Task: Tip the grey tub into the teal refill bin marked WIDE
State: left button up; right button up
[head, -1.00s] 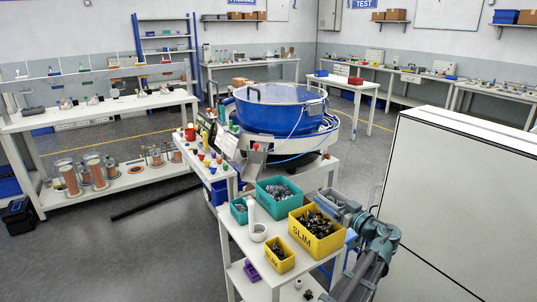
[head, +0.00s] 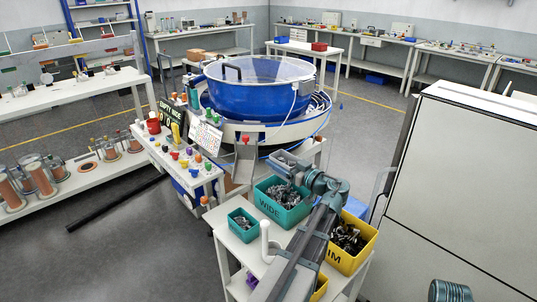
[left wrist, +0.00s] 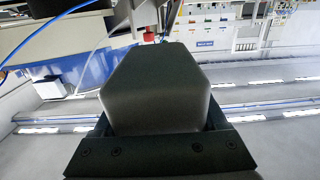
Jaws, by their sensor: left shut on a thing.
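The grey tub (head: 287,162) is held by my left gripper (head: 302,174) above the back part of the large teal bin marked WIDE (head: 277,209). The left gripper is shut on the tub. In the left wrist view the tub (left wrist: 155,88) fills the middle as a dark block between the fingers. The inside of the tub is hidden, and I cannot tell how far it is tilted. The WIDE bin holds a heap of small grey metal parts, and my left arm covers its right side.
A small teal bin (head: 239,232) and a white pestle-like post (head: 265,240) stand left of my arm. A yellow bin (head: 342,260) with dark parts stands right of it. A small yellow bin (head: 320,290) is partly hidden. The blue bowl feeder (head: 250,95) stands behind.

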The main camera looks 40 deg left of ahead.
pick_arm(q)
jog(key=shift+a, duration=0.2)
jog(key=f+m+b, duration=0.1)
jog(key=m, duration=0.1)
jog(key=f+m+b, duration=0.1)
jog(key=m, duration=0.1)
jog(key=shift+s, duration=0.4)
jog(key=m, duration=0.1)
jog(key=f+m+b, duration=0.1)
jog(key=m, duration=0.1)
jog(key=shift+s, duration=0.25)
jog(key=shift+s+f+m, duration=0.1)
jog(key=shift+f+m, duration=0.1)
jog(key=shift+m, duration=0.5)
jog(key=shift+r+m, duration=0.2)
jog(key=shift+m, duration=0.4)
jog(key=m, duration=0.2)
jog(key=shift+s+m, duration=0.2)
jog(key=shift+m, duration=0.2)
jog(key=m, duration=0.3)
jog(key=shift+s+r+m, duration=0.1)
jog(key=shift+r+m, duration=0.05)
jog(key=shift+m, duration=0.25)
